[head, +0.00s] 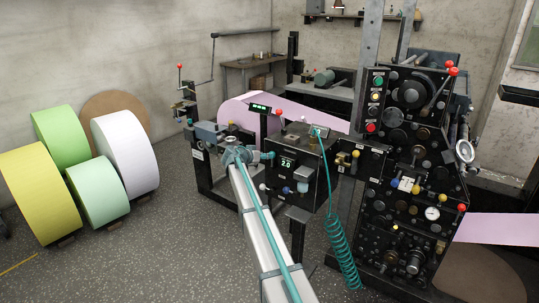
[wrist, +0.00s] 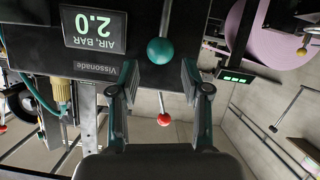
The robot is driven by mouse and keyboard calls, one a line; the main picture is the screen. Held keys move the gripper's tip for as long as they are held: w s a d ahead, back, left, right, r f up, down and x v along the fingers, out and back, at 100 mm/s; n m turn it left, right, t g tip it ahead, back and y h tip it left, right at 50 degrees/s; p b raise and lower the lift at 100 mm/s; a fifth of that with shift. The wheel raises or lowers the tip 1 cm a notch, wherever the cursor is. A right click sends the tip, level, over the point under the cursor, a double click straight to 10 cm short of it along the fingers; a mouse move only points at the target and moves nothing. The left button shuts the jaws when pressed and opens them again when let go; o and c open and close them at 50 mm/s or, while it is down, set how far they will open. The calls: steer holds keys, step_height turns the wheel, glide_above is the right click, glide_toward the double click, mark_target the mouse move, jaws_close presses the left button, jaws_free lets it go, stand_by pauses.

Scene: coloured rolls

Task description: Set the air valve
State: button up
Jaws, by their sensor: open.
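The air readout (wrist: 94,29) shows "AIR, BAR 2.0" upside down in the wrist view. In the head view the lit readout (head: 287,163) is on the side of a dark machine box. A teal ball knob (wrist: 160,50) on a short stem stands beside the readout; I take it for the air valve's handle. The knob also shows in the head view (head: 268,155). My gripper (head: 243,155) is close in front of this box face. In the wrist view my gripper (wrist: 163,82) is open, its fingers apart on either side of the knob's line, with nothing between the tips.
A coiled teal hose (head: 340,245) hangs right of the box. A panel (head: 410,170) crowded with knobs and gauges stands further right. A pink web (head: 505,228) runs out at the right. Large coloured rolls (head: 125,152) stand at the left, with open floor between.

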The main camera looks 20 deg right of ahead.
mark_target(272, 161)
steer(key=p+x, duration=0.1)
steer(key=x, duration=0.3)
steer(key=shift+w+d+f, duration=0.1)
steer(key=shift+w+d, duration=0.05)
steer(key=shift+d, duration=0.1)
jaws_close()
